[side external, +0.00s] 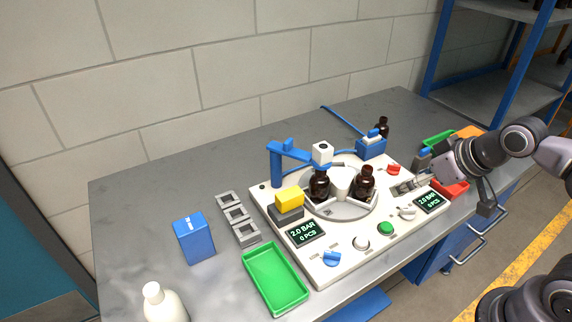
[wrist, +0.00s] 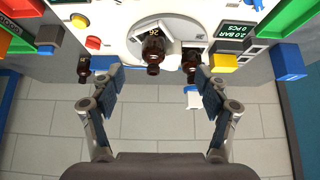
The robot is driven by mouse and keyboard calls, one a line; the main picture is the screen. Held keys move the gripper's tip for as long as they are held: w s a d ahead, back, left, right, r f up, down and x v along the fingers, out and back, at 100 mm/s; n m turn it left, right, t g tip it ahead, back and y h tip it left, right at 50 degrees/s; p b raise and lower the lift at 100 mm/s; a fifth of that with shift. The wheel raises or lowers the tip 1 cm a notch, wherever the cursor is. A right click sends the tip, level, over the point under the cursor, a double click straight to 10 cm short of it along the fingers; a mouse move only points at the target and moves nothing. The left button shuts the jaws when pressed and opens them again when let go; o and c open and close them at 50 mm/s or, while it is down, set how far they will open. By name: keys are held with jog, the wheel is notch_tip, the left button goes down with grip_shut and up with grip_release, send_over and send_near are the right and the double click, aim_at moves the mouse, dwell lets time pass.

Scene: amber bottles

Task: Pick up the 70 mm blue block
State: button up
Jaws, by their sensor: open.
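The blue block (side external: 195,238) stands upright on the bench at the left, with a small white label near its top. In the wrist view the blue block (wrist: 288,62) is at the right edge, well to the right of both fingers. My gripper (side external: 408,181) is at the right of the white machine panel, far from the block. In the wrist view my gripper (wrist: 158,75) has its fingers spread wide with nothing held between them. In the side view the fingers are small and partly hard to make out.
A white panel (side external: 322,273) with brown bottles (side external: 364,183), a blue post arm (side external: 290,147) and knobs lies between my gripper and the block. A green tray (side external: 274,278), grey frames (side external: 237,218) and a white bottle (side external: 164,303) are near the block. Bench left of it is clear.

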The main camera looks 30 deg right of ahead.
jog(key=w+a+r+n+g+y, duration=0.15)
jog(key=w+a+r+n, duration=0.3)
jog(key=w+a, duration=0.45)
jog(key=w+a+r+n+g, duration=0.3)
jog(key=w+a+n, duration=0.2)
jog(key=w+a, duration=0.45)
jog(key=n+g+h, duration=0.2)
jog(key=n+g, duration=0.1)
jog(key=n, duration=0.6)
send_near(196, 242)
jog(key=w, duration=0.1)
jog(key=w+d+f, duration=0.1)
jog(key=shift+w+d+f+y, duration=0.15)
jog(key=shift+w+f+y, duration=0.1)
jog(key=shift+w+f, duration=0.1)
jog(key=shift+s+a+f, duration=0.15)
jog(key=shift+a+f, duration=0.1)
jog(key=shift+f, duration=0.4)
notch_tip(196, 242, down, 10)
jog(key=shift+s+a, duration=0.1)
jog(key=shift+a, duration=0.05)
jog(key=shift+c, duration=0.3)
